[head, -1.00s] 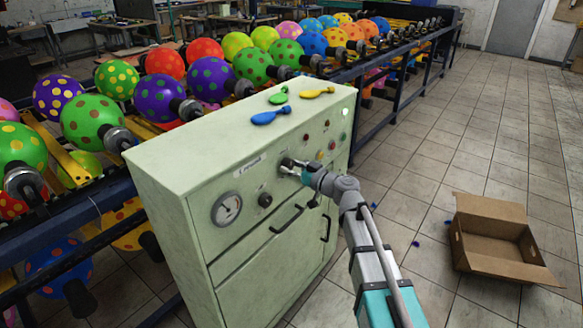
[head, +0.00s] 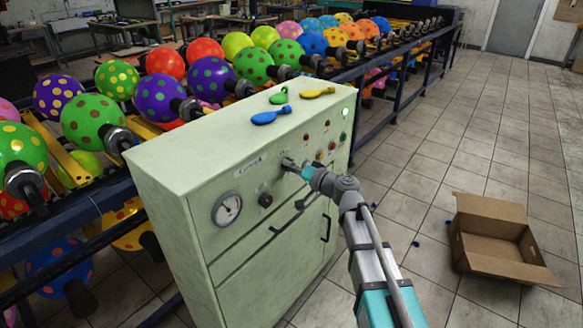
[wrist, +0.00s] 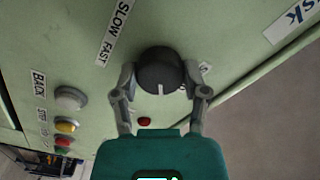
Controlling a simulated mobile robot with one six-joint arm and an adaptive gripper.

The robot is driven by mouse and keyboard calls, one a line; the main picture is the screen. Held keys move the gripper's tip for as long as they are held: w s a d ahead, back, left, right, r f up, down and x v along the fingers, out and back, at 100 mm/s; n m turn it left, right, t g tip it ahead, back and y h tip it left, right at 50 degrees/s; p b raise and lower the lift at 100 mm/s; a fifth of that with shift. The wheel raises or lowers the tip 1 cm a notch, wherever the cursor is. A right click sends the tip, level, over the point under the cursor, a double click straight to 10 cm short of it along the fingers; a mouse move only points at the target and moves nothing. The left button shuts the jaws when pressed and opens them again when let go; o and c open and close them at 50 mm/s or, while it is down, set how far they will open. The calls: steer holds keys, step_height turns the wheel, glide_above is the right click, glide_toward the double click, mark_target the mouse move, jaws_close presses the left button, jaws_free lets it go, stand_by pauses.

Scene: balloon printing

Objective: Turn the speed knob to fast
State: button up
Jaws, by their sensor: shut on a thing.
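The control cabinet (head: 180,200) is pale green with its panel facing right. In the wrist view a dark round knob (wrist: 158,68) sits on the panel, with a white mark at its lower edge pointing towards my gripper's palm. A label reading SLOW FAST (wrist: 114,30) is up and left of it. My gripper (wrist: 160,82) has one finger on each side of the knob and is shut on it. In the head view my gripper (head: 291,165) is at the upper middle of the panel and mostly hides this knob.
A second black knob (head: 265,200) and a round gauge (head: 228,208) are left of my gripper. Coloured buttons (wrist: 66,126) lie nearby. Deflated balloons (head: 270,116) lie on the cabinet top. A cardboard box (head: 500,238) stands open on the floor at right.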

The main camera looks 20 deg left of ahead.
steer(key=m, duration=1.6)
steer(key=shift+r, duration=0.15)
stand_by(0.4)
steer(key=o, duration=1.2)
steer(key=shift+c, duration=0.2)
steer(key=v, duration=1.2)
